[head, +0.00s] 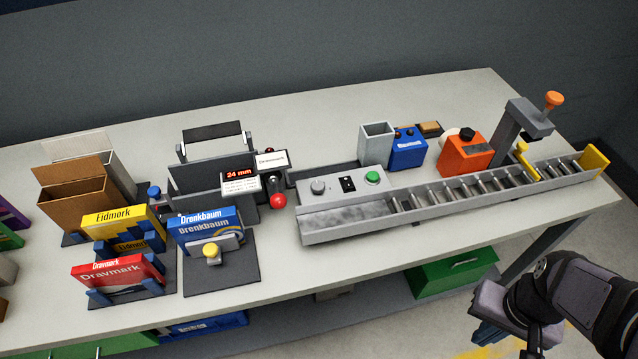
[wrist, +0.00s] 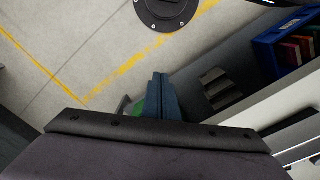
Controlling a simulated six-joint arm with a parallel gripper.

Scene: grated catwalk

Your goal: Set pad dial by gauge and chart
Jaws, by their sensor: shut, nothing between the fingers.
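A red-lit gauge display (head: 239,174) reads "24 mm", with a small printed card (head: 241,186) below it, too small to read. A white card (head: 271,160) reading "Dravmark" stands beside them. A grey panel (head: 345,186) carries a round grey knob (head: 318,187), a black switch (head: 348,184) and a green button (head: 372,178). An orange box (head: 464,156) has a black knob (head: 467,134) on top. I cannot tell which knob is the pad dial. My gripper (head: 535,340) is off the table's front right; its fingers (wrist: 160,97) are shut and empty in the wrist view.
A roller conveyor (head: 470,191) runs to a yellow end plate (head: 595,158). A grey post with an orange knob (head: 553,99) rises behind it. Yellow, red and blue boxes (head: 205,232) stand in holders at left. Green (head: 450,272) and blue bins sit under the table.

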